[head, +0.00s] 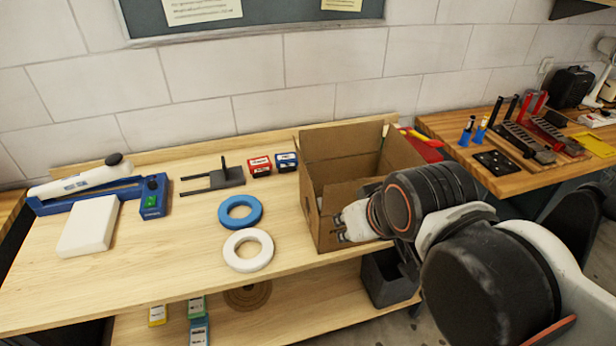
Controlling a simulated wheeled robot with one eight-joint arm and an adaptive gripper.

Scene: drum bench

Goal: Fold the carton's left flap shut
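The open brown cardboard carton (318,226) stands at the right end of the wooden bench. Its top is open and I can see inside it. A panel at its right side (400,155) stands up and leans outward. On the left, a narrow cardboard panel (308,192) runs down the side; I cannot tell which part is the left flap and which is the wall. My gripper (338,229) is in front of the carton's front face, its fingertips pointing left. Whether it touches the cardboard is unclear. My arm hides the carton's front right part. The finger gap is too small to read.
A blue ring (240,211) and a white ring (248,250) lie left of the carton. Red (260,166) and blue (286,161) small boxes sit behind them. A sealer (98,190) and white block (88,228) are far left. A second bench (470,160) holds tools at right.

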